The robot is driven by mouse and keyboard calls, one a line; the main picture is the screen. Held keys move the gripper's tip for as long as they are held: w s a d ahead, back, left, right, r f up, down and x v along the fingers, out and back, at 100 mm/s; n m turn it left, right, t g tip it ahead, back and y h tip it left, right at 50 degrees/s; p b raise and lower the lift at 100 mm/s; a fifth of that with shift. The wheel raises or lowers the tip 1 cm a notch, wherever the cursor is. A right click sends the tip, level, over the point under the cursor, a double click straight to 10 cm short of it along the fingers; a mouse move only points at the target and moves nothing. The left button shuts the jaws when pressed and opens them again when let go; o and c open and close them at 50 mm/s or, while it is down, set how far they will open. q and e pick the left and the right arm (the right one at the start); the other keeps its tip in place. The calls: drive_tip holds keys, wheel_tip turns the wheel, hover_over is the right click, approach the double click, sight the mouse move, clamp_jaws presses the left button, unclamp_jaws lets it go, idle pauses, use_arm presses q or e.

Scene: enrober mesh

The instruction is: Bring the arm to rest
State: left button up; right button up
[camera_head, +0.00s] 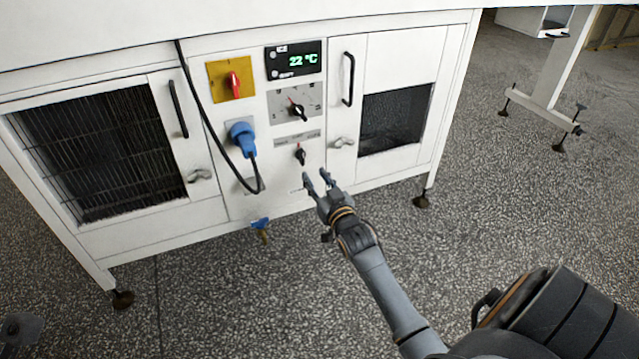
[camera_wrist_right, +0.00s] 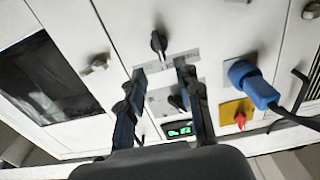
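My right gripper (camera_head: 318,178) is in front of the white machine cabinet (camera_head: 400,165), a little below the lower black knob (camera_head: 300,154). Its two fingers are apart with nothing between them. In the right wrist view the open fingers (camera_wrist_right: 160,80) point at the control panel, and the lower knob (camera_wrist_right: 158,42) shows just beyond the tips. The gripper looks apart from the knob, though the exact gap is hard to tell.
The panel has a red switch on a yellow plate (camera_head: 234,84), a display reading 22 °C (camera_head: 294,60), an upper knob (camera_head: 298,111) and a blue plug (camera_head: 242,137) with a hanging black cable. Door handles (camera_head: 348,78) stick out. Speckled floor (camera_head: 500,200) at right is clear.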

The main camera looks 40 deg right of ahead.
drive_tip(key=shift+v, duration=0.9)
